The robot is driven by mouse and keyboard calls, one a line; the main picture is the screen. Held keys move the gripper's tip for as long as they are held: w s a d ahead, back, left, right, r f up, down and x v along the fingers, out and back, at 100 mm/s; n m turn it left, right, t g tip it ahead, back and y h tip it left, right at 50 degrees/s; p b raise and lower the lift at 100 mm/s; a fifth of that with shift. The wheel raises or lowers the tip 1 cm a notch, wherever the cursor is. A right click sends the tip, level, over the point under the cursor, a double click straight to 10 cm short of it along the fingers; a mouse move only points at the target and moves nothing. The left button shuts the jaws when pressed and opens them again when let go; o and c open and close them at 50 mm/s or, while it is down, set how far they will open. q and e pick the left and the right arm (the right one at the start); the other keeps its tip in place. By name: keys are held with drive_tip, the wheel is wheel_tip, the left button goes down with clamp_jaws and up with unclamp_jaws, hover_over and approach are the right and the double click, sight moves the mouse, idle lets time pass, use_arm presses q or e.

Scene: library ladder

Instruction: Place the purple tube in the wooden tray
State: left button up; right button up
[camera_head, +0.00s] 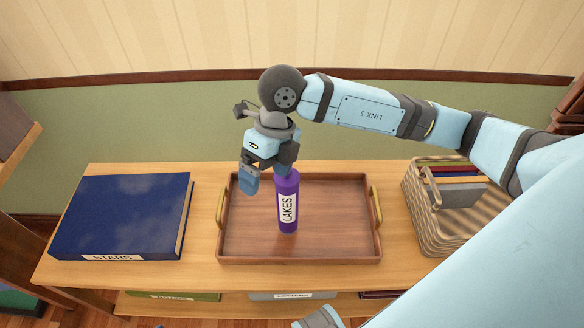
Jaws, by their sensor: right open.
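The tray is brown with a brass handle at each side and sits in the middle of the shelf top. My right gripper (266,183) comes in from above. Its fingers are spread, with one at the tube's top and the other to the left of it. The picture does not show clearly whether a finger touches the tube. My left gripper does not show clearly enough to identify.
A large blue book (122,215) labelled STARS lies left of the tray. A woven basket (430,225) holding several books stands at the right. The shelf top (205,252) is bare in narrow strips beside the tray. The wall rises behind.

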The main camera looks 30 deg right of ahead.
drive_tip(key=s+a+r+m+y, duration=0.3)
drive_tip(key=a+y, duration=0.4)
drive_tip(key=y, duration=0.1)
drive_tip(key=s+a+r+m+y, duration=0.2)
drive_tip(key=s+a+r+y, duration=0.15)
drive_tip(key=a+y, duration=0.4)
drive_tip(key=w+d+f+m+t+h, duration=0.3)
drive_tip(key=d+f+m+t+h, duration=0.3)
drive_tip(key=m+t, duration=0.55)
drive_tip(key=w+d+f+m+t+h, duration=0.3)
drive_tip(key=d+f+m+t+h, duration=0.4)
drive_tip(key=m, duration=0.8)
drive_tip(key=s+d+f+m+g+h, duration=0.1)
drive_tip(key=s+f+m+g+h, duration=0.1)
drive_tip(key=s+f+m+g, duration=0.3)
drive_tip(key=s+f, duration=0.3)
drive_tip(key=f, duration=0.4)
drive_tip(key=shift+s+d+f, duration=0.25)
drive_tip(key=shift+s+d, duration=0.15)
drive_tip(key=shift+h, duration=0.25)
